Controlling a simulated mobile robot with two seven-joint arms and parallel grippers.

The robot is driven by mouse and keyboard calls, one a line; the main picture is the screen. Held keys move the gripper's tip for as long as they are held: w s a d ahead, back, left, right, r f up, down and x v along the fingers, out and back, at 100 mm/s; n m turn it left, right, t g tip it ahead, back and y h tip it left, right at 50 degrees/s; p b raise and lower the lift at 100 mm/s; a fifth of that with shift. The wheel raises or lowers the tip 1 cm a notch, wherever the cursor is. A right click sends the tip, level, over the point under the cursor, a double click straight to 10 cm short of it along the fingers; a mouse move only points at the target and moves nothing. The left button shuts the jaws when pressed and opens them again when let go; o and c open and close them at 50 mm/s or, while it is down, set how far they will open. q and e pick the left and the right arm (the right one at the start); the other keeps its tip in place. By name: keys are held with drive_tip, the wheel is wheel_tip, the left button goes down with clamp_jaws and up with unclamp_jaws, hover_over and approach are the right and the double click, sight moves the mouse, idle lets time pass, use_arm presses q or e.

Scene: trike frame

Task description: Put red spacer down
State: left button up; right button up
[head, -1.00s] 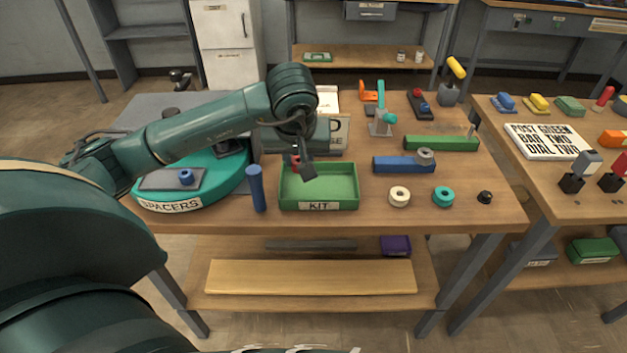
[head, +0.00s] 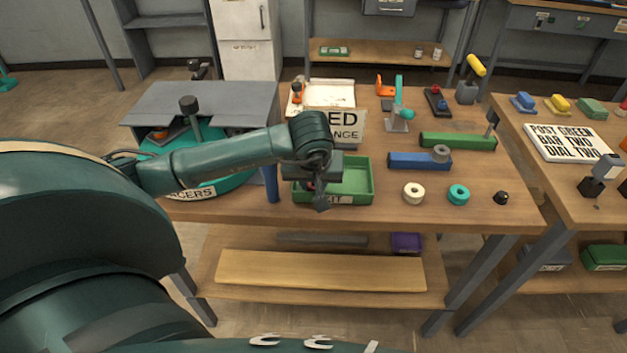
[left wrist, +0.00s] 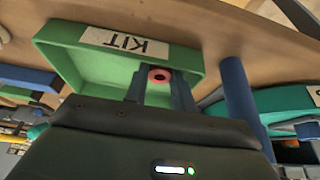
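The red spacer (left wrist: 159,75) shows in the left wrist view between the two fingers of my left gripper (left wrist: 159,88), which is shut on it. In that view it appears in front of the green tray (left wrist: 70,65) labelled KIT. In the head view my left gripper (head: 320,200) is at the left front part of the green tray (head: 372,182), and the arm mostly hides the spacer. Whether the spacer touches the tray floor I cannot tell. The visible right part of the tray is empty. My right gripper is not in view.
A blue upright post (head: 271,184) stands just left of the tray. The turquoise SPACERS turntable (head: 225,182) is farther left. A sign (head: 350,128) stands behind the tray. Cream (head: 413,193) and teal (head: 459,194) rings and a blue block (head: 415,161) lie to the right.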

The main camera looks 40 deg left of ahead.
use_arm(q)
drive_tip(key=o, duration=0.5)
drive_tip(key=shift+c, duration=0.2)
